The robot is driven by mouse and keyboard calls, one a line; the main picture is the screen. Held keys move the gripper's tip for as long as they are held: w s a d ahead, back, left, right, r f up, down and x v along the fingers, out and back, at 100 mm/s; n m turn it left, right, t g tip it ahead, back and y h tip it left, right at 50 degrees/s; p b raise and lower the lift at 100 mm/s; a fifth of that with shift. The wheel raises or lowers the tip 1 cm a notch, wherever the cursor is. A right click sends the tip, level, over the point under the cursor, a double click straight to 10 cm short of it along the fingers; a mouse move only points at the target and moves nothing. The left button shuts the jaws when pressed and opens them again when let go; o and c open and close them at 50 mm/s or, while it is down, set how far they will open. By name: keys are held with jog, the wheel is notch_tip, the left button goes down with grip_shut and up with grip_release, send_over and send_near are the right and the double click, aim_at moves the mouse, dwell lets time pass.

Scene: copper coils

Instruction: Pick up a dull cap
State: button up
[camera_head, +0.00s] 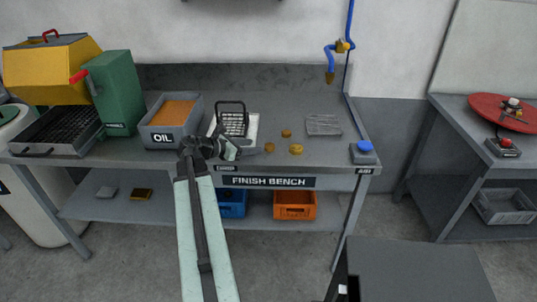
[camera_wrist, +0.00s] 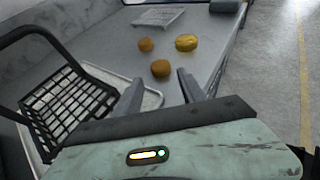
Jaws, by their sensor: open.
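Three round copper caps lie on the grey bench to the right of my gripper. The nearest cap (camera_head: 269,147) looks dull brown; in the wrist view this cap (camera_wrist: 160,68) lies just beyond the fingertips, apart from them. A second dull brown cap (camera_head: 286,133) lies farther back, and it also shows in the wrist view (camera_wrist: 146,45). The third cap (camera_head: 296,149) looks brighter and more golden, clearly shiny in the wrist view (camera_wrist: 187,42). My gripper (camera_head: 240,149) is open and empty, low over the bench; its two fingers also show in the wrist view (camera_wrist: 160,88).
A black wire basket (camera_head: 233,123) on a pale tray (camera_head: 252,131) stands beside my gripper. A grey oil tub (camera_head: 165,137) is left of it. A flat grey rack (camera_head: 323,125) and a blue button (camera_head: 365,146) lie to the right. The bench around the caps is clear.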

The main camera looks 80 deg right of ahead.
aim_at(268, 146)
jog(key=shift+b+x, duration=0.4)
jog(key=shift+x, duration=0.65)
jog(key=shift+b+x, duration=0.95)
jog(key=shift+x, duration=1.8)
jog(key=shift+a, duration=0.1)
grip_shut()
jog(key=shift+r, duration=0.15)
jog(key=r+p, duration=0.3)
jog(key=p, duration=0.1)
jog(key=shift+w+a+r, duration=0.25)
jog(key=shift+a+r, duration=0.1)
jog(key=w+a+r+p, duration=0.1)
jog(key=w+a, duration=0.8)
jog(key=a, duration=0.3)
